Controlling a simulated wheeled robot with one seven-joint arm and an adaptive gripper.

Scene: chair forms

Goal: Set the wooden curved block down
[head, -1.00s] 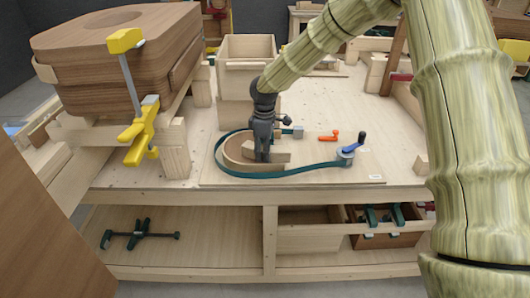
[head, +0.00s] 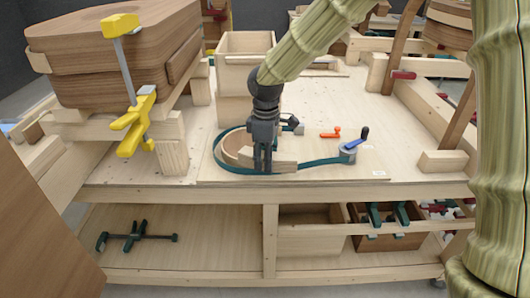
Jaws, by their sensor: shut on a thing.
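The wooden curved block (head: 283,160) is a pale, bent piece on the light board near the front of the workbench. My gripper (head: 264,168) points straight down and is shut on it. The fingers cover part of the block. A dark green band (head: 219,154) loops around the block's left side and runs to a grey tensioner with a blue handle (head: 350,149) on the right. I cannot tell whether the block rests fully on the board (head: 330,172).
A small orange-handled tool (head: 330,135) lies behind the band. A wooden box (head: 246,60) stands behind my gripper. A thick brown clamped form (head: 110,65) with a yellow clamp (head: 135,125) stands at the left.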

